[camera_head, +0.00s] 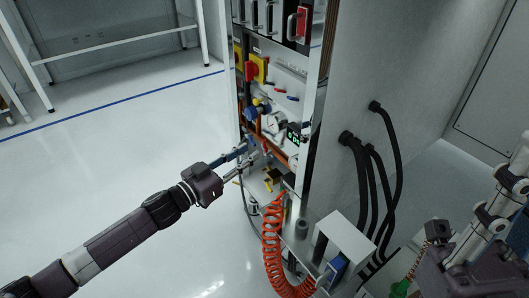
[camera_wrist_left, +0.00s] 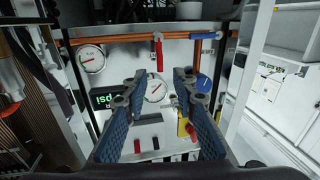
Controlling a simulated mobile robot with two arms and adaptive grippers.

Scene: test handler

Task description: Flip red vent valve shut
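A red lever handle (camera_wrist_left: 158,55) hangs off a copper pipe (camera_wrist_left: 125,38) in the left wrist view, which appears upside down. It looks roughly at right angles to the pipe. In the head view the small red handle (camera_head: 265,147) is low on the panel, just past my left gripper (camera_head: 247,158). My left gripper (camera_wrist_left: 159,78) is open and empty, its two blue-padded fingers apart and facing the panel. The red handle lies between and beyond the fingertips, not touched as far as I see. My right gripper (camera_head: 475,272) is at the lower right, its fingertips not clear.
The panel carries gauges (camera_wrist_left: 92,59), a green digital display (camera_wrist_left: 103,98), a blue pipe handle (camera_wrist_left: 205,36) and a red knob on yellow (camera_head: 252,71). An orange coiled hose (camera_head: 272,245) hangs below. Black cables (camera_head: 392,170) run down the cabinet's right side. Floor at left is clear.

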